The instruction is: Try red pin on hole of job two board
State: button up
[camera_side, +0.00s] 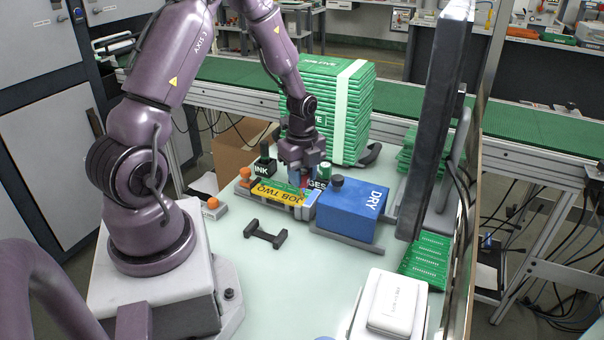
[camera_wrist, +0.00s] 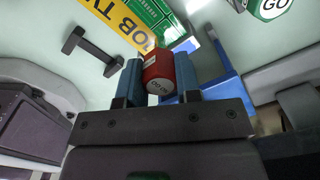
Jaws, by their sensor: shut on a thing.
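My gripper (camera_wrist: 158,82) is shut on a red cylindrical pin (camera_wrist: 158,70), held between its two blue fingers with its pale, lettered end facing the wrist camera. In the side view my gripper (camera_side: 304,177) is low over the far side of the yellow JOB TWO label (camera_side: 278,196). The label also shows in the wrist view (camera_wrist: 112,18), beside a green board (camera_wrist: 152,12) at the top edge. The board is mostly hidden in the side view. I cannot see a hole, or tell whether the pin touches the board.
A blue DRY box (camera_side: 350,212) stands close on the right. A tall stack of green boards (camera_side: 325,105) rises beyond. A black bracket (camera_side: 265,234) lies in front; the table's front middle is clear.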

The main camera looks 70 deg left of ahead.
jog(key=shift+r, duration=3.45)
